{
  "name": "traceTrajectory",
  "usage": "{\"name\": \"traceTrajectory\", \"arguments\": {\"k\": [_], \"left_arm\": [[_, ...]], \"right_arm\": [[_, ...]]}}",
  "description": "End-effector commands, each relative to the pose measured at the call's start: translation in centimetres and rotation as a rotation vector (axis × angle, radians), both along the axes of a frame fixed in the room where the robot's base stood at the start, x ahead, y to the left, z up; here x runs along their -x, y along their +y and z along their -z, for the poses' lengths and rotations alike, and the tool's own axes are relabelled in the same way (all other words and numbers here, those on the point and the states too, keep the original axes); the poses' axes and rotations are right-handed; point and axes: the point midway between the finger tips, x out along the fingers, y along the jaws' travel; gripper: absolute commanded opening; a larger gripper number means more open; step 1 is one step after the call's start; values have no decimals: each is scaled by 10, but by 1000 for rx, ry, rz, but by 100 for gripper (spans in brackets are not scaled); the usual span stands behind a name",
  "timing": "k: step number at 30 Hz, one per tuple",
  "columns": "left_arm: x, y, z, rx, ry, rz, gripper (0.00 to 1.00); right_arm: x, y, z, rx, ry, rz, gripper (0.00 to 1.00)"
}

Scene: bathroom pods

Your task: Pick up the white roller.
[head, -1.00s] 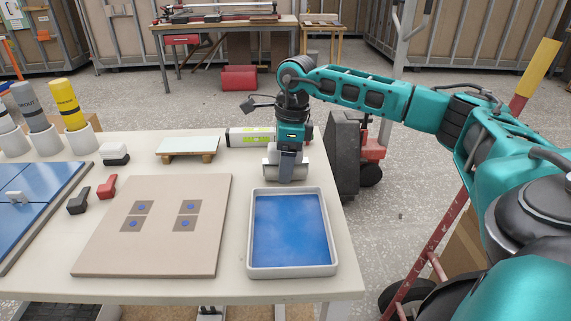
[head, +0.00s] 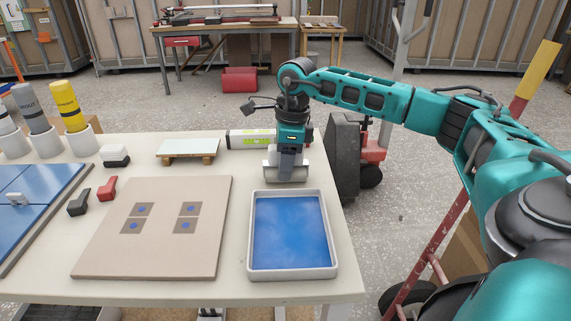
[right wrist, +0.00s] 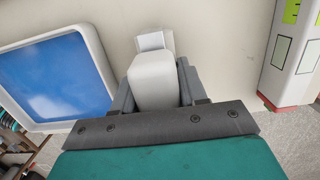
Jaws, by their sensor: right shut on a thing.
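The white roller (head: 270,171) is at the back right of the table, just behind the blue-filled tray. My right gripper (head: 286,172) comes down over it from above and is shut on it. In the right wrist view the white roller (right wrist: 153,82) shows as a pale rounded block between the two grey fingers of my right gripper (right wrist: 156,88). A smaller white part sticks out beyond it. Whether the roller touches the table cannot be told. My left gripper is not in view.
The white-rimmed tray (head: 333,235) with a blue inside stands in front of the gripper. A spirit level (head: 240,138) lies close behind it. A beige board (head: 165,250) and a small raised board (head: 188,147) are to the left. The table's right edge is near.

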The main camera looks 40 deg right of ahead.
Motion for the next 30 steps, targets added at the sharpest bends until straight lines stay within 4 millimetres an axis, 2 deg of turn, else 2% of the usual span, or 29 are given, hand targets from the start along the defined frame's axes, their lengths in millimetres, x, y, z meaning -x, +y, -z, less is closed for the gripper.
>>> {"name": "traceTrajectory", "arguments": {"k": [5,11,14,24,30], "left_arm": [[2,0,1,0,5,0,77],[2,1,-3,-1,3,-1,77],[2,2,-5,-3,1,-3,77],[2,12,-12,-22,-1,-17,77],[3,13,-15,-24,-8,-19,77]], "right_arm": [[0,0,-4,0,-1,0,9],[-1,0,-26,-1,-5,-1,9],[-1,0,-47,-1,-6,-1,9],[-1,1,-146,-2,-6,-1,9],[-1,0,-184,-1,-4,-1,9]]}}
